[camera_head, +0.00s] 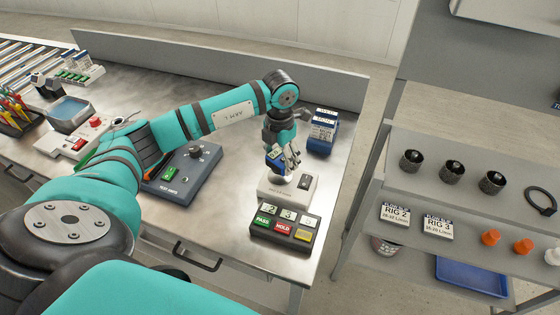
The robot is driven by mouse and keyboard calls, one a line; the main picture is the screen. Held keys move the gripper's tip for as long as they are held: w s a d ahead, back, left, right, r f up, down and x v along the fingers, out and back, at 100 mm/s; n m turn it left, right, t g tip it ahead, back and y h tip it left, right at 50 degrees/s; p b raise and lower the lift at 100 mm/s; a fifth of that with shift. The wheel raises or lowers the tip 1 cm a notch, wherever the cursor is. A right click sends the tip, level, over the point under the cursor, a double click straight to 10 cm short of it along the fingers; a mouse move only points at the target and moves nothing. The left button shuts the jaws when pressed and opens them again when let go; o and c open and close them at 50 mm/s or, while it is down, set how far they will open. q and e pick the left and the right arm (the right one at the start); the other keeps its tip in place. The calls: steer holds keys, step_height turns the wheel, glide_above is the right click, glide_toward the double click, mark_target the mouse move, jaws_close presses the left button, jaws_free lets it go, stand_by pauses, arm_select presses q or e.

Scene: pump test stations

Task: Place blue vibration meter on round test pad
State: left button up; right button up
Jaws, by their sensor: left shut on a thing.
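My left gripper (288,160) points down at the right part of the metal workbench, shut on the blue vibration meter (275,155). The meter shows as a small blue body with a lit display, partly covered by the fingers. It is over a light-coloured box (270,187) whose round pad (281,179) shows just below the gripper. I cannot tell whether the meter touches the pad. My right gripper is not in view.
A block of green, red and yellow labelled buttons (283,228) sits in front. A blue card holder (322,132) stands behind. A dark control box (185,175) is to the left. A grey shelf unit (440,180) stands right of the bench, across a gap.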

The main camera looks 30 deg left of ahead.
mark_target(280, 165)
arm_select(q)
steer(key=shift+w+a, duration=0.1)
steer(key=shift+w, duration=0.1)
step_height(280, 165, down, 3)
steer(key=shift+s+r+p, duration=0.1)
steer(key=shift+r+p, duration=0.05)
steer(key=shift+p, duration=0.55)
steer(key=shift+f, duration=0.45)
steer(key=o, duration=1.1)
steer(key=shift+f, duration=0.2)
steer(key=shift+c, duration=0.2)
steer(key=o, duration=0.5)
steer(key=shift+r, duration=0.1)
